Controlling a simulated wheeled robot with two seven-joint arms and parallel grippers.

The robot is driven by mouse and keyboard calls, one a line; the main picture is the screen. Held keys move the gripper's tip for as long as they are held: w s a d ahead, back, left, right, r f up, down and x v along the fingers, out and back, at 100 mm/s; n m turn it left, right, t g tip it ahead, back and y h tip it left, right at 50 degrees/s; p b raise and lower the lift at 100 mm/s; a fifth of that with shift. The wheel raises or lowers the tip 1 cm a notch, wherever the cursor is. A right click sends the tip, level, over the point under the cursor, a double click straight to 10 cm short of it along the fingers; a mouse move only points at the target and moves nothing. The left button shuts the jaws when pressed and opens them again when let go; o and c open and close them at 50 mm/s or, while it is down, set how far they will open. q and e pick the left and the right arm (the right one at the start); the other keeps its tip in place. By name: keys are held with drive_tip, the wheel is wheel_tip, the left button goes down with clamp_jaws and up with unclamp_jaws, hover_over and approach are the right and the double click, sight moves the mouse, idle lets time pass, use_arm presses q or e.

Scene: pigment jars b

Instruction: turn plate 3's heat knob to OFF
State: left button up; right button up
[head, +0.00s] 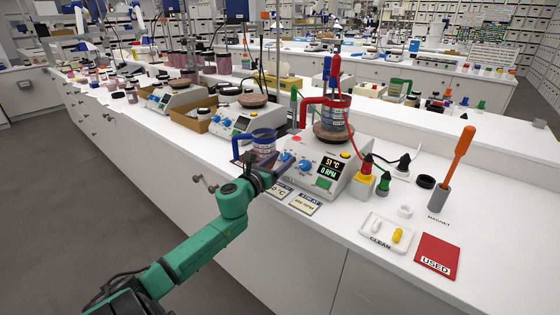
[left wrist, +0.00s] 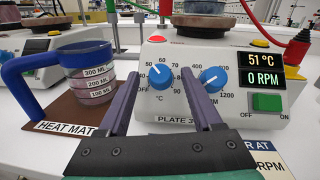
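Plate 3 (left wrist: 175,119) is a white hot plate with two blue knobs, and it also shows in the head view (head: 342,183). Its display (left wrist: 262,70) reads 51 °C and 0 RPM. The left knob, the heat knob (left wrist: 160,76), has its white mark pointing up and left, near 50; OFF is at the lower left of its scale. My left gripper (left wrist: 161,84) is open, its dark fingers pointing at the panel on either side of the heat knob in the picture. I cannot tell whether they touch it. In the head view, the left gripper (head: 264,176) is in front of plate 3. My right gripper is not in view.
A blue-handled beaker (left wrist: 92,78) stands on a heat mat left of the gripper. The stirring knob (left wrist: 212,78) is close right of the right finger. A red-handled beaker (head: 336,113) stands on the plate's top. A clean tray (head: 372,241) and red used mat (head: 438,256) lie right.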

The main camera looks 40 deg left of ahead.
use_arm(q)
clamp_jaws()
drive_tip(key=n+p, duration=0.1)
drive_tip(key=n+y+p, duration=0.1)
drive_tip(key=n+y, duration=0.1)
drive_tip(key=shift+d+r+g+p, duration=0.25)
drive_tip(key=shift+r+g+p, duration=0.05)
drive_tip(key=shift+p, duration=0.1)
drive_tip(key=n+g+y+p, duration=0.2)
drive_tip(key=n+p, duration=0.1)
drive_tip(key=n, duration=0.1)
drive_tip(key=n+g+y+p, duration=0.2)
drive_tip(key=n+p, duration=0.2)
drive_tip(key=w+d+n+g+y+p, duration=0.1)
drive_tip(key=n+g+p, duration=0.2)
drive_tip(key=n+p, duration=0.1)
drive_tip(key=shift+r+n+y, duration=0.3)
drive_tip(key=shift+r+y, duration=0.1)
drive_tip(key=shift+d+n+g+p, duration=0.1)
drive_tip(key=shift+n+g+p, duration=0.9)
drive_tip(key=shift+n, duration=0.2)
drive_tip(key=shift+w+n+g+p, duration=0.15)
drive_tip(key=shift+n+g+p, duration=0.55)
drive_tip(key=shift+n, duration=0.3)
